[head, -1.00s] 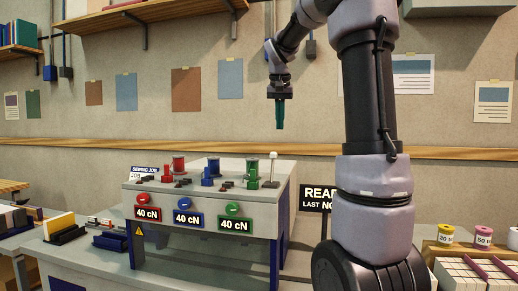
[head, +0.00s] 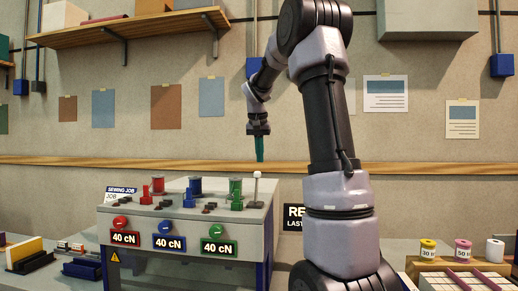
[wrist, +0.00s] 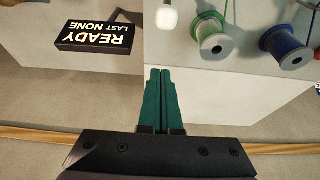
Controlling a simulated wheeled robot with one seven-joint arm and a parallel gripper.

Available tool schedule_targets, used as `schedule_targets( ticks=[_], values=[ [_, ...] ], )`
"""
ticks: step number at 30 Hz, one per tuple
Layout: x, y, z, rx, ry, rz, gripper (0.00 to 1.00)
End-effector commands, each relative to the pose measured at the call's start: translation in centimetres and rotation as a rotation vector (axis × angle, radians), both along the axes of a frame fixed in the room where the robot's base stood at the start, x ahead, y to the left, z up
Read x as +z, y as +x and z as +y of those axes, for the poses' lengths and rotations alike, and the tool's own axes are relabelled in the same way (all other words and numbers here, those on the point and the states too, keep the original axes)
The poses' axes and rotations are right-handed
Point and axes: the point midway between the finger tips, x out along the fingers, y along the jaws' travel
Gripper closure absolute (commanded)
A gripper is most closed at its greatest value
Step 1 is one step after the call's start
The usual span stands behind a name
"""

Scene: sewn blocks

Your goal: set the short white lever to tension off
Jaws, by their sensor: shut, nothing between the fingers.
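The short white lever (head: 256,188) stands upright at the right end of the grey machine top (head: 225,212), a thin stem with a white knob. In the wrist view its white knob (wrist: 167,18) shows at the top edge, left of the green spool. My gripper (head: 259,156) points down above and behind the lever, apart from it. Its green fingers (wrist: 160,80) are shut together and empty. The lever's base is small in the head view, and no tension marking beside it can be read.
Red (head: 158,187), blue (head: 195,187) and green (head: 236,190) spools stand left of the lever. Dials with "40 cN" displays sit on the front. A black READY sign (wrist: 95,36) is beside the machine. A wooden ledge (head: 60,162) runs along the wall behind.

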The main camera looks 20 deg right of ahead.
Motion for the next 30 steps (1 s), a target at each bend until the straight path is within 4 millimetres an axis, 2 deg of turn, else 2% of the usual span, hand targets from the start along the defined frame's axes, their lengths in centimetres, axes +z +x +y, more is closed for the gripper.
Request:
schedule_targets(
  ticks=[1, 6, 10, 15, 30],
  values=[
    [-1.2, 0.2, -0.2, -0.001, 0.001, 0.005, 1.00],
    [-4.5, 1.2, -0.9, 0.000, 0.001, 0.003, 1.00],
    [-4.2, -0.6, 0.4, 0.003, 0.000, -0.002, 1.00],
    [-4.2, -1.8, 1.2, 0.000, 0.001, -0.001, 1.00],
    [-4.2, -2.2, 1.5, 0.001, -0.002, -0.004, 1.00]
  ],
)
